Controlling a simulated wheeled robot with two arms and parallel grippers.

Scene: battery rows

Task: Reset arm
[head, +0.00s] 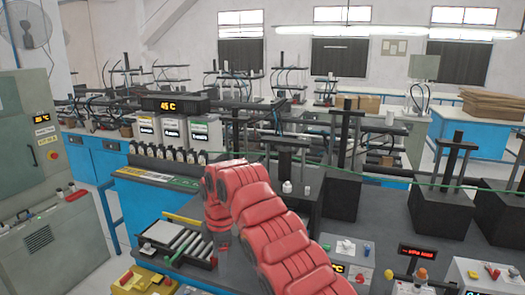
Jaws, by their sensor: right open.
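My right arm, in red padded covering, comes in from the bottom of the head view and bends over at the middle. Its forward end turns downward, and my right gripper (222,243) is small there, beside the right end of a tray of rods (178,241). It is open, and I see nothing held in it. The fingers are largely hidden by the red covering. My left gripper is not in view.
A dark workbench (265,262) lies under my arm. A small white bottle (287,187) stands right of my arm. Control boxes (348,252) sit at the front right. Black block fixtures (443,207) stand farther right.

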